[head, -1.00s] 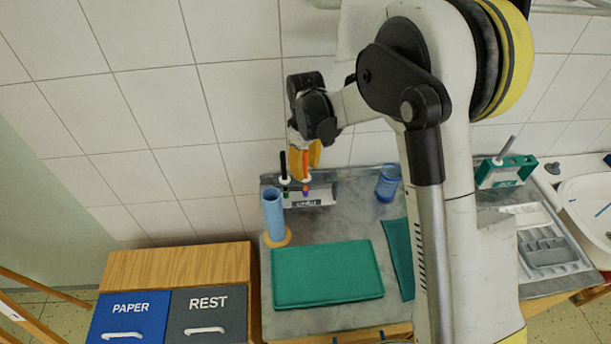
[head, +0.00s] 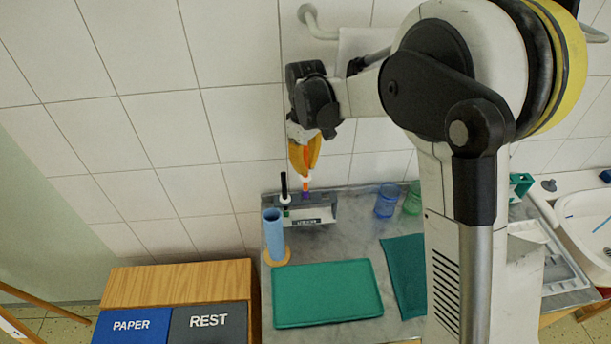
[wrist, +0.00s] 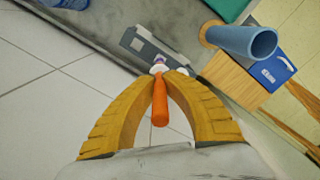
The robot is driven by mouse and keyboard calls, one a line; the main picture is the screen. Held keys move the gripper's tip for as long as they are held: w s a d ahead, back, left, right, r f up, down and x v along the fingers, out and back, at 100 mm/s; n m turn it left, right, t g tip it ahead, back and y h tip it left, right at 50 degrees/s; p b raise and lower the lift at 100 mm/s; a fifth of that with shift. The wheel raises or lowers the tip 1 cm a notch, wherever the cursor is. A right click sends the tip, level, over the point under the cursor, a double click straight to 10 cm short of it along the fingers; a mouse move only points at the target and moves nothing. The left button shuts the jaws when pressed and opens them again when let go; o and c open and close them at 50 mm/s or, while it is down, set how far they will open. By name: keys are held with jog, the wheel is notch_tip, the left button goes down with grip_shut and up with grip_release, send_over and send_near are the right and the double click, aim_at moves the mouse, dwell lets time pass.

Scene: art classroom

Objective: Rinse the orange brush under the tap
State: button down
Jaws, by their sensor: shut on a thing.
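My gripper (head: 303,168) has its yellow fingers closed around the orange brush (head: 306,158), which hangs upright with its white collar and purple tip below the fingers. In the wrist view, the brush's orange handle (wrist: 159,102) lies between the fingers (wrist: 160,80). The white sink (head: 588,222) is at the far right, partly cut off. No tap is clearly visible.
A green tray (head: 325,294), a dark green mat (head: 404,268) and blue and green cups (head: 387,200) are on the counter. My arm hides much of the right side. A wall pipe (head: 312,22) is above.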

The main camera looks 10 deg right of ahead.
aim_at(306, 147)
jog(key=shift+r+p, duration=1.1)
jog(key=shift+r, duration=1.3)
jog(key=shift+f, duration=0.15)
